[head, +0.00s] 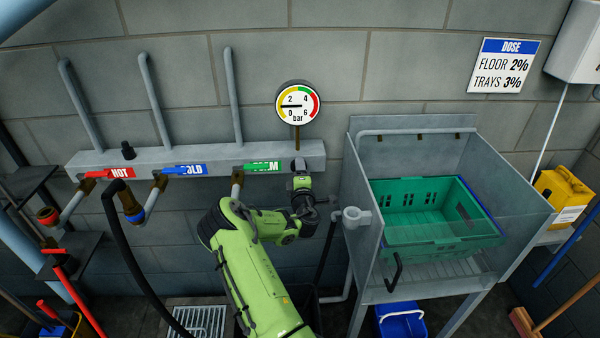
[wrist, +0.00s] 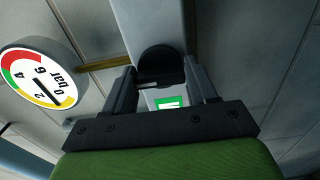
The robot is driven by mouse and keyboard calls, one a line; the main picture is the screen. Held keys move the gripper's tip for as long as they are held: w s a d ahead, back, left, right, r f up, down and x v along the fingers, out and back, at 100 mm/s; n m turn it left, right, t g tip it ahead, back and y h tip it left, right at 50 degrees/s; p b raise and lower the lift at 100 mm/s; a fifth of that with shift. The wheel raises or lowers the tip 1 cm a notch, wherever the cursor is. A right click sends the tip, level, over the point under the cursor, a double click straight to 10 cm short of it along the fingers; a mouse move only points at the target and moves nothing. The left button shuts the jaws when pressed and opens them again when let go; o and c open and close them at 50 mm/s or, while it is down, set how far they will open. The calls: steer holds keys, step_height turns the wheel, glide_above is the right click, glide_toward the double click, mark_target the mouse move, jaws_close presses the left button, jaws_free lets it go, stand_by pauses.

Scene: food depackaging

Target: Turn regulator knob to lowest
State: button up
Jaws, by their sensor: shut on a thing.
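The regulator knob (wrist: 160,63) is round and black with a small pale mark, and sits between my finger pads in the wrist view. In the head view my arm hides it at the right end of the grey manifold (head: 215,154). My gripper (wrist: 160,78) is shut on the knob, with one finger on each side of it. It also shows in the head view (head: 299,168), just below the gauge. The pressure gauge (head: 297,103) has yellow, green and red bands; its needle points left, below the 2. The gauge also shows tilted in the wrist view (wrist: 40,76).
Red hot (head: 118,173), blue cold (head: 190,170) and green (head: 262,166) labels mark the manifold, with valves and a black hose below. A steel sink (head: 388,160) holding a green crate (head: 440,243) stands close to the right of my arm.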

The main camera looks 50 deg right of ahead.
stand_by(0.5)
steer(key=o, duration=1)
steer(key=b+v, duration=0.5)
steer(key=v, duration=0.2)
steer(key=shift+s+a+b, duration=0.2)
steer(key=shift+a+b, duration=0.05)
steer(key=shift+b, duration=0.05)
